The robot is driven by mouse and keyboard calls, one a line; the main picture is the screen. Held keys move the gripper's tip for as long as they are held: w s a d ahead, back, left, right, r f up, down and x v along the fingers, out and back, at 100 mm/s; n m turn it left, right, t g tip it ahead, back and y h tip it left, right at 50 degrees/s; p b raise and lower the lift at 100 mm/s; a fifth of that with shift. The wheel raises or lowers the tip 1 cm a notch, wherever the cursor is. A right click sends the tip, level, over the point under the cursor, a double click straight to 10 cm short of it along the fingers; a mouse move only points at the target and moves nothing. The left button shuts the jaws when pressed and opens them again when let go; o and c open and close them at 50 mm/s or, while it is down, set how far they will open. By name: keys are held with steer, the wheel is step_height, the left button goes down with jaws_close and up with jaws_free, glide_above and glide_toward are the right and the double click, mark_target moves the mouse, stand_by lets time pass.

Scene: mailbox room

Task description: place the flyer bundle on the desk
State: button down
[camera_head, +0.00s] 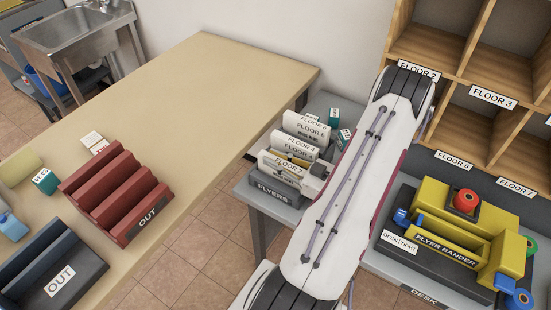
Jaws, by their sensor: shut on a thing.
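The grey desk (376,262) is at the lower right, with a DESK label (424,296) on its front edge. A white arm link of mine crosses the middle of the view and covers part of the area beside the desk. A dark FLYERS box (273,194) stands on a grey surface left of the arm, with several white floor-labelled dividers (300,143). I cannot make out a separate flyer bundle.
A yellow flyer bander (436,233) with a red knob takes up much of the desk. Wooden floor-labelled pigeonholes (480,70) rise behind. A beige table (215,85) at left holds a red OUT rack (118,190) and a dark OUT tray (50,265). Its far part is clear.

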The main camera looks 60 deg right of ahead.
steer(key=shift+f, duration=0.15)
steer(key=c, duration=1.8)
jaws_free()
steer(key=shift+r, duration=0.2)
steer(key=shift+r, duration=4.8)
